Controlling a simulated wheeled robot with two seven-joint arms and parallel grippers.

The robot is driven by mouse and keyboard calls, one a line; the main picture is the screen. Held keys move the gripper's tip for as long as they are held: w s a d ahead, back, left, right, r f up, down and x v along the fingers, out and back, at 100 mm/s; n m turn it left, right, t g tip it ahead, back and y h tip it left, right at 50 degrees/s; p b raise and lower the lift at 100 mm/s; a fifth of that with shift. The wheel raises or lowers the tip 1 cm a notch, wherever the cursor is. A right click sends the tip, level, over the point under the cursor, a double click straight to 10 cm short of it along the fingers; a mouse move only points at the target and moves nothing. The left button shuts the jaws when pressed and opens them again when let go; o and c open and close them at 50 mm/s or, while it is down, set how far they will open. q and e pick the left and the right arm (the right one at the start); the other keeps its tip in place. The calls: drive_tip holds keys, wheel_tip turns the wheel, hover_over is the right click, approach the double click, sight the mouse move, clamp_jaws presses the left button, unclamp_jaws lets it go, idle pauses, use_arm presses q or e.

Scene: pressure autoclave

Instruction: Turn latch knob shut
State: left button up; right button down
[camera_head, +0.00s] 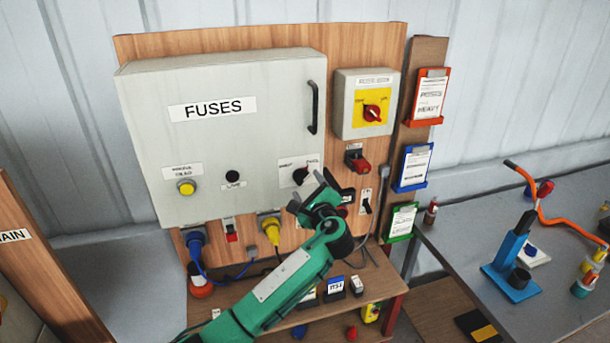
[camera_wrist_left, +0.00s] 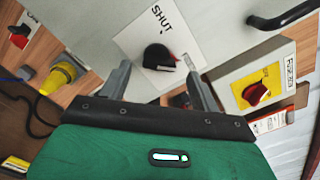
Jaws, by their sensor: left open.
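The latch knob (camera_head: 299,175) is black and sits on a white label plate at the lower right of the grey FUSES box door (camera_head: 215,140). In the left wrist view the knob (camera_wrist_left: 158,57) has a small red mark on its right end, and the word SHUT (camera_wrist_left: 161,19) is printed above it. My left gripper (camera_head: 310,192) is open and empty, just in front of the knob and a little below it. In the left wrist view its fingers (camera_wrist_left: 157,68) stand on either side of the knob, apart from it. My right gripper is not in view.
A black door handle (camera_head: 314,107) is above the knob. A red-handled switch (camera_head: 357,162) and a yellow plug (camera_head: 270,230) are close by. A shelf with small items is below.

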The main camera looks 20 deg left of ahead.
sight(304, 180)
use_arm(q)
drive_tip(key=shift+p+x, duration=0.3)
drive_tip(key=shift+x, duration=0.8)
drive_tip(key=shift+w+a, duration=0.25)
drive_tip(key=shift+w, duration=0.1)
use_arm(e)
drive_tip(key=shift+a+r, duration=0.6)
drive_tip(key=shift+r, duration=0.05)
use_arm(q)
drive_tip(key=c, duration=1)
drive_tip(key=shift+f, duration=0.1)
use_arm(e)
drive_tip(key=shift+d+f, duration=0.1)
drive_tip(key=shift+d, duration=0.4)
